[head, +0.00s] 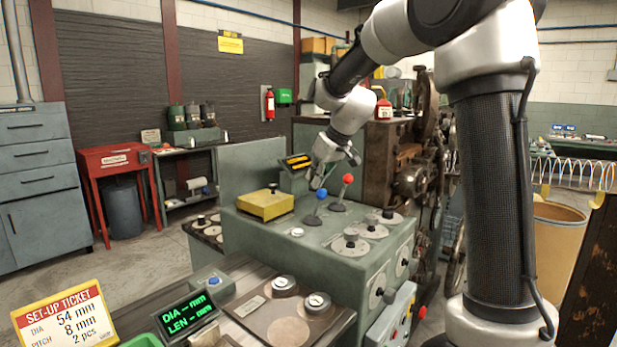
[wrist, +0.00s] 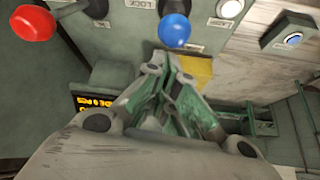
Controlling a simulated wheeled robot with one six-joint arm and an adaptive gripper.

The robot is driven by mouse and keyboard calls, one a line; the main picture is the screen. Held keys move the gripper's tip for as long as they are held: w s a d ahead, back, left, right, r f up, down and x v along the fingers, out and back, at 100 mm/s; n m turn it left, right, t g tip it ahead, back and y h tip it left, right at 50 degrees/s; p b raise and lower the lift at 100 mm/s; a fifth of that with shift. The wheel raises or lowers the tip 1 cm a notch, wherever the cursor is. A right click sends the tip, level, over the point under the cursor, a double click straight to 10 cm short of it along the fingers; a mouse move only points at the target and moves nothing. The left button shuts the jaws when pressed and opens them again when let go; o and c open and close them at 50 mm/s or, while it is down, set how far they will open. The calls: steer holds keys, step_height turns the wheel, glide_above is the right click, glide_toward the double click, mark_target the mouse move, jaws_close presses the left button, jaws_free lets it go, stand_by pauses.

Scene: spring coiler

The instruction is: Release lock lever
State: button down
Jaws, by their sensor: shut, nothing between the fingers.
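Two levers stand on top of the green machine housing (head: 350,255). One has a blue knob (head: 321,194) and one has a red knob (head: 347,178). In the wrist view the blue knob (wrist: 174,30) is just beyond my fingertips, and the red knob (wrist: 32,22) is at the upper left. A plate reading LOCK (wrist: 140,4) lies between the two levers; I cannot tell for certain which one it names. My gripper (head: 318,184) is shut and empty, close to the blue knob; it also shows in the wrist view (wrist: 165,62). I see no clear contact.
A yellow block (head: 265,204) sits on the housing left of the levers. A small display (head: 298,161) with amber text stands behind. Several round dials (head: 350,243) lie on the right. A green-lit readout (head: 188,312) and a set-up ticket (head: 65,318) are in front.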

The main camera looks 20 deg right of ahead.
steer(key=shift+s+d+f, duration=0.1)
steer(key=shift+s+d, duration=0.25)
steer(key=shift+s, duration=0.15)
steer(key=shift+s+f, duration=0.15)
steer(key=shift+d+f, duration=0.1)
steer(key=shift+d, duration=0.05)
steer(key=shift+s, duration=0.1)
steer(key=v, duration=1.2)
steer(key=shift+w+r, duration=0.35)
steer(key=shift+r, duration=0.1)
